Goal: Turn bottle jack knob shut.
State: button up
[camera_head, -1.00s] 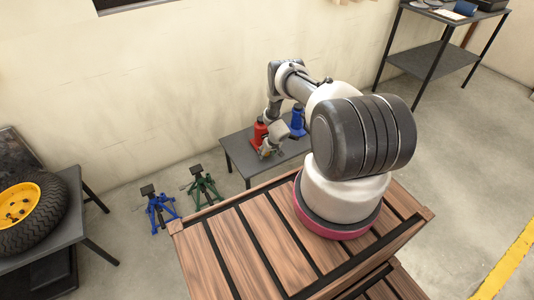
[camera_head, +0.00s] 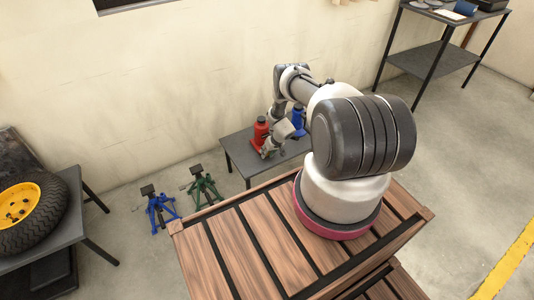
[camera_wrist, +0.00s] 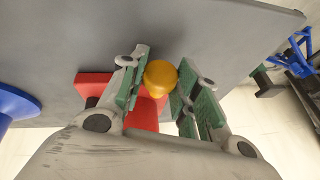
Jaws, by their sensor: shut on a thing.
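A red bottle jack (camera_head: 260,133) stands on a small grey table, and its red base (camera_wrist: 93,86) shows in the wrist view. A round yellow knob (camera_wrist: 160,77) sits between the green-padded fingers of my gripper (camera_wrist: 163,62). The gripper is shut on the knob, with one finger at each side. The rest of the jack is partly hidden behind the knob and my gripper. In the head view my gripper (camera_head: 267,153) is low in front of the jack, and the knob cannot be made out there.
A blue bottle jack (camera_head: 298,118) stands right of the red one on the grey table (camera_head: 238,153). Blue (camera_head: 158,208) and green (camera_head: 203,184) jack stands are on the floor to the left. A table with a tyre (camera_head: 38,225) stands at far left.

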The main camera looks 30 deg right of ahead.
jog(key=o, duration=1)
jog(key=shift+s+r, duration=0.1)
jog(key=v, duration=1.1)
jog(key=shift+s+r, duration=0.15)
jog(key=shift+r, duration=0.2)
